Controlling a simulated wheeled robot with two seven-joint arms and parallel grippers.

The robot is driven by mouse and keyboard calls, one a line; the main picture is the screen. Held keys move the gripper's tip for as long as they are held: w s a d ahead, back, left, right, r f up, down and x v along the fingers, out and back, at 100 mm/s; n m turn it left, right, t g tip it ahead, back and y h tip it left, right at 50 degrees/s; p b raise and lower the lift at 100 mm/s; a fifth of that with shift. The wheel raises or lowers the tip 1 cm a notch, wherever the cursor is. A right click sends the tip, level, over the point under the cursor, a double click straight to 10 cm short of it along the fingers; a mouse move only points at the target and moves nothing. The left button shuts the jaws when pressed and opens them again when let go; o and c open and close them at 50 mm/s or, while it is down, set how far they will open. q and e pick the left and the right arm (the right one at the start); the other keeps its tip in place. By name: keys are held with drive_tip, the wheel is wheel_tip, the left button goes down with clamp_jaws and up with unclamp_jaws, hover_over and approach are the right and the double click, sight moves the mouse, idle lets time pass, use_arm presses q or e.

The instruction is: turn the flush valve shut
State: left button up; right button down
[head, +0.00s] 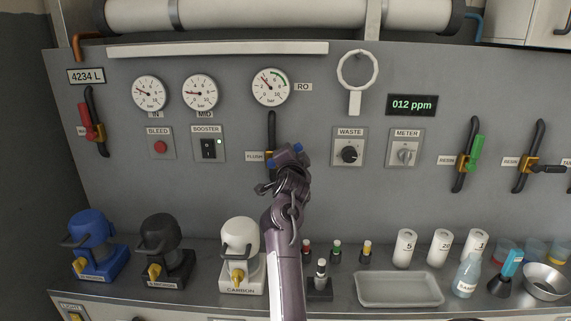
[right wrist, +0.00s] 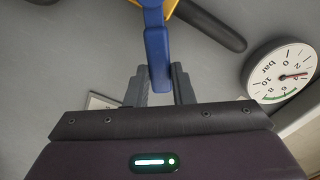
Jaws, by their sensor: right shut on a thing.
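The flush valve sits on a short black vertical pipe (head: 271,125) in the middle of the grey panel, right of the FLUSH label (head: 254,156). Its blue lever (head: 298,147) is mostly hidden by my right gripper (head: 288,160) in the head view. In the right wrist view the blue lever (right wrist: 157,50) runs from the yellow valve body (right wrist: 171,8) down between the two fingers of my right gripper (right wrist: 161,85), which are shut on its end. The lever points away to the side of the black pipe (right wrist: 212,25). My left gripper is not in view.
The RO gauge (head: 271,87) is above the valve, and the WASTE knob (head: 349,154) is to the right. A red lever (head: 84,114) and a green lever (head: 478,147) are on other pipes. Below, the counter holds a white CARBON pump (head: 241,236), small bottles and a tray (head: 400,303).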

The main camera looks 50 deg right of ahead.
drive_tip(key=shift+s+d+f+m+b, duration=0.15)
drive_tip(key=shift+f+m+b, duration=0.5)
drive_tip(key=shift+m+b, duration=0.6)
drive_tip(key=shift+s+d+f+m+b, duration=0.15)
drive_tip(key=shift+f+m+b, duration=0.5)
drive_tip(key=shift+m+b, duration=0.55)
drive_tip(key=shift+s+d+f+m+b, duration=0.15)
drive_tip(key=shift+f+m+b, duration=0.65)
drive_tip(key=shift+b, duration=0.75)
drive_tip(key=shift+a+r, duration=0.1)
drive_tip(key=shift+r, duration=0.15)
drive_tip(key=c, duration=1.5)
unclamp_jaws()
drive_tip(key=shift+w, duration=0.15)
drive_tip(key=shift+o, duration=1.3)
drive_tip(key=shift+w+f, duration=0.15)
drive_tip(key=shift+f, duration=0.2)
